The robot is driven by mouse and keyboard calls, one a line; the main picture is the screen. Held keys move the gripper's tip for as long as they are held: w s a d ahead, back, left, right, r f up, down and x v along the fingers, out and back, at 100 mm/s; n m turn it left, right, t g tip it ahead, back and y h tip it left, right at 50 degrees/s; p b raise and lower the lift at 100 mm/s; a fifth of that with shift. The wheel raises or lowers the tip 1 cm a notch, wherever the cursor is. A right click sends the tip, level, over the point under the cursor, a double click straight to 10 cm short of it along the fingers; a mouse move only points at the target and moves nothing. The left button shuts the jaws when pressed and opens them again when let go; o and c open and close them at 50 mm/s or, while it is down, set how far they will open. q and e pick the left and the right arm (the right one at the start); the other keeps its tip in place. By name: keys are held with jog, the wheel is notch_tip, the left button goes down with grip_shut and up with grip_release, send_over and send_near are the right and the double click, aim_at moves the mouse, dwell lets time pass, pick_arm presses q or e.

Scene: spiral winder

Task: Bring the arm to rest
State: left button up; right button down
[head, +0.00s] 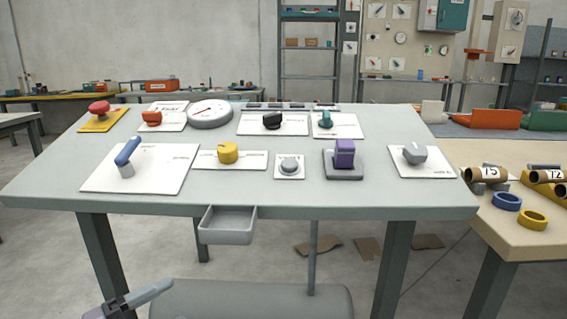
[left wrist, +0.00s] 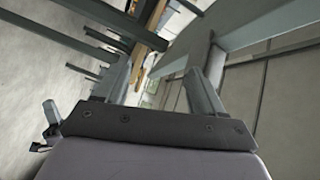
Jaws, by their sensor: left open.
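Part of my left gripper (head: 140,298) shows at the bottom left of the head view, low in front of the grey table (head: 290,190) and below its top. In the left wrist view, my left gripper (left wrist: 170,82) has its two fingers spread apart with nothing between them. That view is tilted and shows table legs, floor and wall beyond the fingers. My right gripper is in neither view.
The table carries a blue lever (head: 128,152), a yellow knob (head: 228,152), a purple block handle (head: 344,152), a gauge (head: 210,114) and other controls on plates. A grey tray (head: 228,228) hangs at its front edge. A side bench (head: 500,225) stands right.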

pick_arm(q)
jog(key=s+a+f+n+g+y, duration=0.1)
jog(key=s+a+f+n+y, duration=0.3)
jog(key=f, duration=0.3)
jog(key=s+a+f+n+g+y, duration=0.1)
jog(key=s+a+f+n+y, duration=0.25)
jog(key=s+f, duration=0.3)
jog(key=s+a+f+n+g+y, duration=0.2)
jog(key=s+a+f+n+y, duration=0.15)
jog(key=f, duration=0.35)
jog(key=d+n+t+h, duration=0.2)
jog(key=d+n, duration=0.8)
jog(key=d, duration=0.5)
jog(key=s+a+r+p, duration=0.1)
jog(key=a+r+p, duration=0.1)
jog(key=r+p, duration=0.6)
jog(key=s+a+r+y+p, duration=0.1)
jog(key=r+p, duration=0.6)
jog(key=p, duration=0.7)
jog(key=shift+s+a+r+y, duration=0.3)
jog(key=shift+a+r, duration=0.05)
jog(key=shift+a, duration=0.5)
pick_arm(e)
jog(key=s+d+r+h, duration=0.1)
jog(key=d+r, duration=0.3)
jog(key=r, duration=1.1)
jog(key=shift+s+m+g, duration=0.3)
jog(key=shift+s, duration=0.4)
